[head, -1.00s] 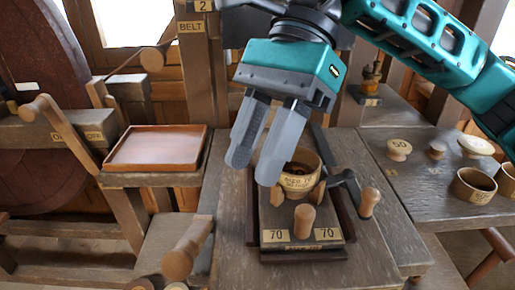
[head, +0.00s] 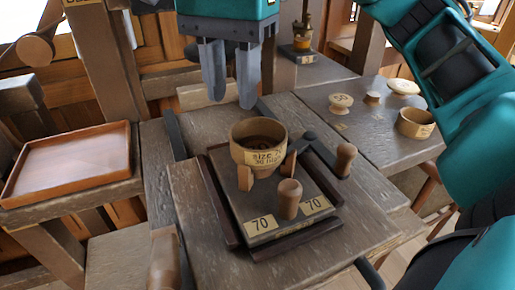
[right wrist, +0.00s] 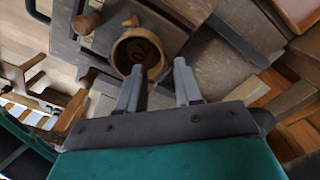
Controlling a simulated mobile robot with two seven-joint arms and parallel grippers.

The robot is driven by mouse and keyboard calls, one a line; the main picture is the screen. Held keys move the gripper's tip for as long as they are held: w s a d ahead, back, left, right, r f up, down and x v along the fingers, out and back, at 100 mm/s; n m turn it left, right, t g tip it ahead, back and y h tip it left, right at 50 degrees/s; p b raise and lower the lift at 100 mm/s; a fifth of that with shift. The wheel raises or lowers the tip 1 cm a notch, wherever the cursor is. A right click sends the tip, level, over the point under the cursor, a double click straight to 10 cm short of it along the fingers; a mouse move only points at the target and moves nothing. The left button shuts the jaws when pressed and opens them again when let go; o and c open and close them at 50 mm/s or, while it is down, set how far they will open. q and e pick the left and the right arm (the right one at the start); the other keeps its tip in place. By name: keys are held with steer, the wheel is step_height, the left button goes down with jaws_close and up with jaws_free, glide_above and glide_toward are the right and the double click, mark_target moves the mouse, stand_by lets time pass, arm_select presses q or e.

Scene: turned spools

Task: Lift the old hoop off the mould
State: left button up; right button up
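The hoop (head: 258,157) is a pale wooden ring with a size label on its front. It sits upright around the mould, whose dark top shows inside it; small wooden jaws stand against its lower side. The mould's block (head: 240,203) carries two "70" plates and a front knob (head: 288,198). My right gripper (head: 232,98) is open and empty, pointing down, above and behind the hoop in the picture. In the right wrist view the hoop (right wrist: 118,53) lies just beyond the left fingertip of the open gripper (right wrist: 158,72), with "70" inside it. My left gripper is not in view.
A crank with a wooden handle (head: 345,160) stands right of the hoop. An empty reddish tray (head: 70,160) is at left. The right-hand bench holds spools (head: 341,103) and another wooden ring (head: 416,123). A brass-topped fitting (head: 303,38) stands behind.

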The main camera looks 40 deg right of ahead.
mark_target(235, 125)
steer(key=shift+f, duration=0.55)
step_height(235, 125, down, 5)
steer(key=shift+w+d+r+b, duration=0.1)
steer(key=shift+w+d+b, duration=0.05)
steer(key=shift+b, duration=0.5)
arm_select(q)
steer(key=shift+w+f, duration=0.2)
steer(key=shift+f, duration=0.4)
arm_select(e)
jaws_close()
